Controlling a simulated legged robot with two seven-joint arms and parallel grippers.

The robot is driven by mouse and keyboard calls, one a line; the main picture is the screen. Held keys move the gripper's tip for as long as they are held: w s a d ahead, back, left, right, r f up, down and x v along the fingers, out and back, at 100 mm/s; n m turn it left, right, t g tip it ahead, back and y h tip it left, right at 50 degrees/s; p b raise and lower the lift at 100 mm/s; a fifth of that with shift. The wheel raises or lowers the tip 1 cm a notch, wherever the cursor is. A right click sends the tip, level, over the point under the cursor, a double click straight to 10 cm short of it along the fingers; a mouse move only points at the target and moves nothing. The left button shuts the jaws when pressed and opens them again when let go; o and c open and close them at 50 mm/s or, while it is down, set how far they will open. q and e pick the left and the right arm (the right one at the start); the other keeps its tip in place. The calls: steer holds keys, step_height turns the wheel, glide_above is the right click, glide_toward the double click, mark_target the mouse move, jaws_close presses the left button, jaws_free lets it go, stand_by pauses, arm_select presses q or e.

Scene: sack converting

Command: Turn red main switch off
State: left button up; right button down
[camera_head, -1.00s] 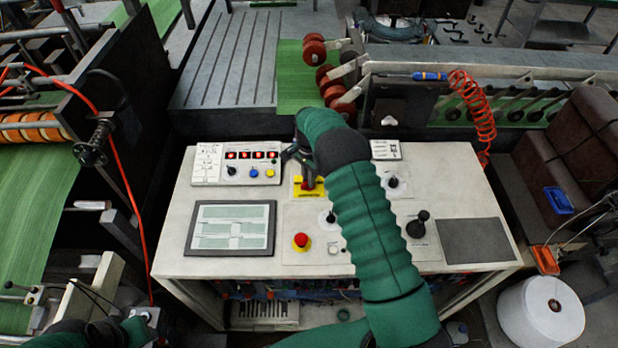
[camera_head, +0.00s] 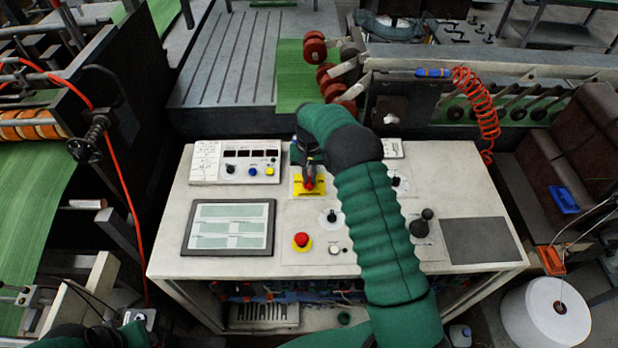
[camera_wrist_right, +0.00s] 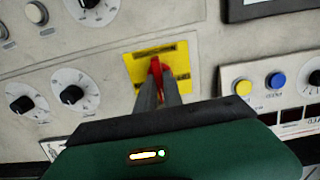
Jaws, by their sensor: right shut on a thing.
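The red main switch (camera_head: 309,184) sits on a yellow plate (camera_head: 298,189) near the back middle of the control desk. My right gripper (camera_head: 308,170) reaches over the desk and is at this switch. In the right wrist view, the two dark fingers (camera_wrist_right: 158,88) are closed around the red handle (camera_wrist_right: 156,66), in front of the yellow plate (camera_wrist_right: 181,60). The fingers hide the lower part of the handle. My left arm shows only in part at the bottom left; its fingers cannot be seen.
A red emergency button (camera_head: 301,240), a screen (camera_head: 230,227) and a black joystick (camera_head: 420,225) share the desk (camera_head: 170,250). A panel (camera_head: 236,162) with dark displays and a blue and a yellow button lies left of the switch. A red coiled hose (camera_head: 484,105) hangs behind right.

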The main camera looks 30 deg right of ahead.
steer(key=n, duration=0.4)
steer(key=shift+w+d+r, duration=0.1)
steer(key=shift+w+r, duration=0.15)
steer(key=shift+n+b, duration=0.35)
steer(key=shift+n, duration=1.85)
steer(key=c, duration=1.5)
jaws_free()
steer(key=shift+s+f, duration=0.1)
steer(key=shift+s, duration=0.05)
